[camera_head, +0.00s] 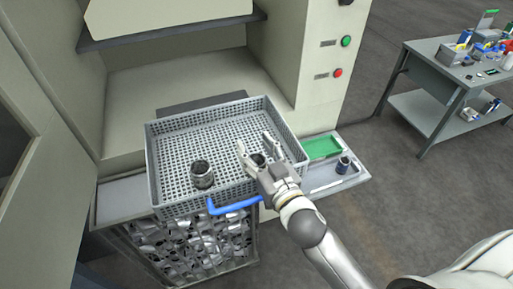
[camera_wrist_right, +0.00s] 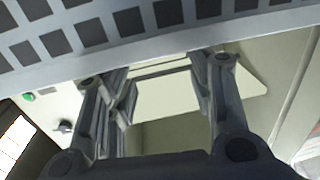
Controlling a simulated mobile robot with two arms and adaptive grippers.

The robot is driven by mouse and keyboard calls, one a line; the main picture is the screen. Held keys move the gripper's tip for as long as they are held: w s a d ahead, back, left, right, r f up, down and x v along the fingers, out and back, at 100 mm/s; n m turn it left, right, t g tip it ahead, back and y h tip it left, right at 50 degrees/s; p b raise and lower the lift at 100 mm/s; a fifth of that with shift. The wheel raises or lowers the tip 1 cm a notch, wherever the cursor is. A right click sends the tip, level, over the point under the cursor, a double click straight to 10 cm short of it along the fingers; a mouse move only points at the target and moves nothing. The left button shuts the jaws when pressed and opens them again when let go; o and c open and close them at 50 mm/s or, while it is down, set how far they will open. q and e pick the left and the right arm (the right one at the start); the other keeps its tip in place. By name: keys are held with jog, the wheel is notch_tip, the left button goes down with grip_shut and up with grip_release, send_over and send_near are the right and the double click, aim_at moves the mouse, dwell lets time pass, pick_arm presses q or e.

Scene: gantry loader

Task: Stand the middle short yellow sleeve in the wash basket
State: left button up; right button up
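The grey perforated wash basket (camera_head: 277,115) stands on the ledge of the machine. A dark grey short sleeve (camera_head: 202,175) stands upright in it, left of my right gripper. My right gripper (camera_head: 256,144) is over the right part of the basket with its fingers apart. A dark round shape (camera_head: 258,160) shows between the fingers in the head view; I cannot tell whether it is a sleeve or part of the gripper. In the right wrist view the gripper (camera_wrist_right: 165,70) is open, with nothing between the fingers. No yellow sleeve is discernible. My left gripper is out of view.
A small dark and blue cylinder (camera_head: 343,164) stands on the side shelf (camera_head: 322,180), near a green tray (camera_head: 323,147). A blue handle (camera_head: 233,205) is at the basket's front. A bin of metal parts (camera_head: 200,250) is below. A cluttered workbench (camera_head: 433,68) stands far right.

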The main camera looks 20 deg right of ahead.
jog(key=shift+o, duration=0.8)
jog(key=shift+r+p, duration=0.55)
jog(key=shift+r, duration=0.25)
jog(key=shift+s+d+f+b, duration=0.1)
jog(key=shift+s+f+b, duration=0.4)
jog(key=shift+s, duration=0.25)
pick_arm(q)
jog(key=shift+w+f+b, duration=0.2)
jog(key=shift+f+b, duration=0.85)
jog(key=shift+b, duration=0.1)
pick_arm(e)
jog(key=s+d, duration=0.1)
jog(key=s, duration=0.9)
jog(key=shift+s+d+r, duration=0.2)
jog(key=shift+r, duration=0.15)
